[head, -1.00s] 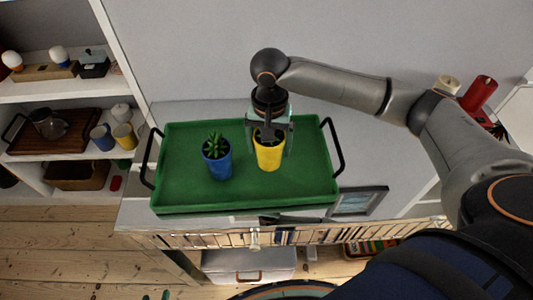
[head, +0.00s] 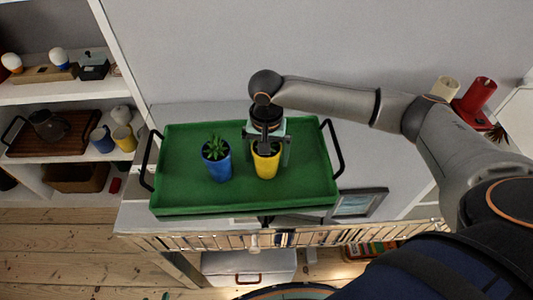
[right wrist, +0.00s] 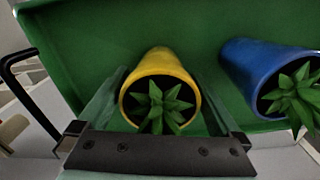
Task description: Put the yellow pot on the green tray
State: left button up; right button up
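The yellow pot (head: 266,165) stands upright on the green tray (head: 300,185), right of its middle. A green plant grows in it, clear in the right wrist view, where the yellow pot (right wrist: 160,75) sits between my fingers. My right gripper (head: 268,155) reaches down over the pot, one finger on each side. In the right wrist view, the right gripper (right wrist: 164,100) looks open, with narrow gaps beside the pot. The tray also fills the back of that view (right wrist: 100,30). My left gripper is not in view.
A blue pot with a plant (head: 218,168) stands on the tray, left of the yellow pot. The tray has dark handles at both ends. A picture frame (head: 360,203) lies right of the tray. Shelves with mugs (head: 123,138) stand at left.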

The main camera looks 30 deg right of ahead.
notch_tip(320, 180, up, 12)
jog(key=shift+r+p, duration=0.15)
jog(key=shift+p, duration=0.3)
